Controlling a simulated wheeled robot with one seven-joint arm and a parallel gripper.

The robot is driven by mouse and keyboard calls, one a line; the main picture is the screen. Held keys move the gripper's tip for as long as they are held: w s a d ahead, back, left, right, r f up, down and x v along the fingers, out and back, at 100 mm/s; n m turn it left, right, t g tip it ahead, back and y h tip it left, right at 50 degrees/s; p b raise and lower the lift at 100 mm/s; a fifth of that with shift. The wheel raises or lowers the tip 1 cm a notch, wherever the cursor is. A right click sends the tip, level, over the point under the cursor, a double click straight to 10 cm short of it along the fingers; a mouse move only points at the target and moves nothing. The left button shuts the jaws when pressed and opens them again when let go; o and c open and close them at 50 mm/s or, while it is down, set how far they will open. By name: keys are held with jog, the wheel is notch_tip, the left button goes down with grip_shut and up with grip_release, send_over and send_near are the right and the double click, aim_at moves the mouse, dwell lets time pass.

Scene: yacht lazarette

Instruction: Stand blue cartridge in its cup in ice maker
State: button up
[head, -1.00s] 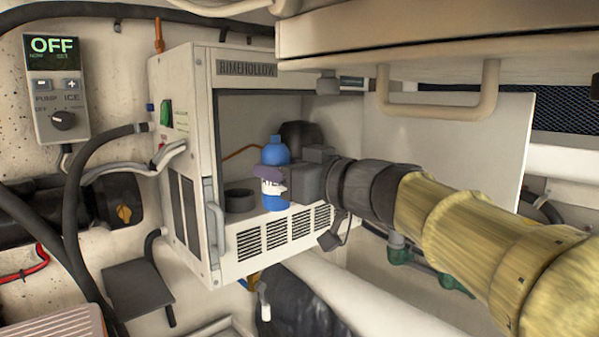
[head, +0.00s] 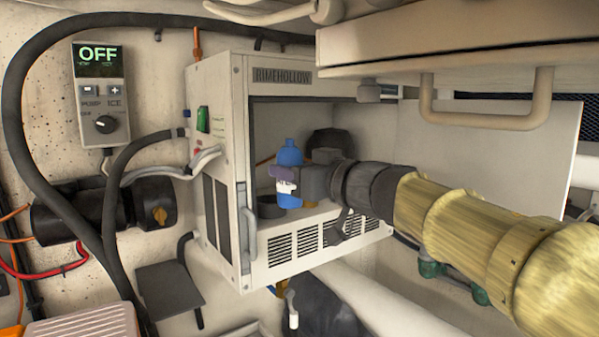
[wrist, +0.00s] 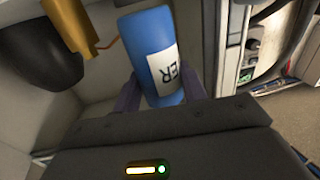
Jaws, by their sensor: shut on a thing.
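The blue cartridge (head: 289,153), with a white label, is upright in the head view. It also shows in the wrist view (wrist: 150,40), its label reading "ER". My gripper (head: 288,176) is shut on the cartridge and holds it at the opening of the ice maker (head: 282,75). A dark round cup (head: 268,207) stands on the ice maker's floor, left of and partly behind the cartridge. The cartridge's lower end is close to the cup's right side; I cannot tell whether they touch. The cup is not seen in the wrist view.
A dark rounded part (head: 330,143) is inside the ice maker behind my gripper. The open door (head: 490,150) stands at the right. A cabinet with a handle (head: 487,115) hangs above my arm. A control panel (head: 101,95) reads OFF.

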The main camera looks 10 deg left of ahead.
jog(key=shift+x, duration=1.7)
jog(key=shift+w+d+p+x, duration=0.1)
jog(key=shift+w+p+x, duration=0.1)
jog(key=shift+p+x, duration=0.75)
jog(key=shift+w+d+p+x, duration=0.15)
jog(key=shift+p+x, duration=0.5)
jog(key=shift+x, duration=0.45)
jog(key=shift+s+p, duration=0.1)
jog(key=shift+p, duration=0.45)
jog(key=shift+f+b, duration=1.25)
jog(key=shift+f, duration=0.55)
jog(key=o, duration=1.1)
jog(key=shift+c, duration=0.2)
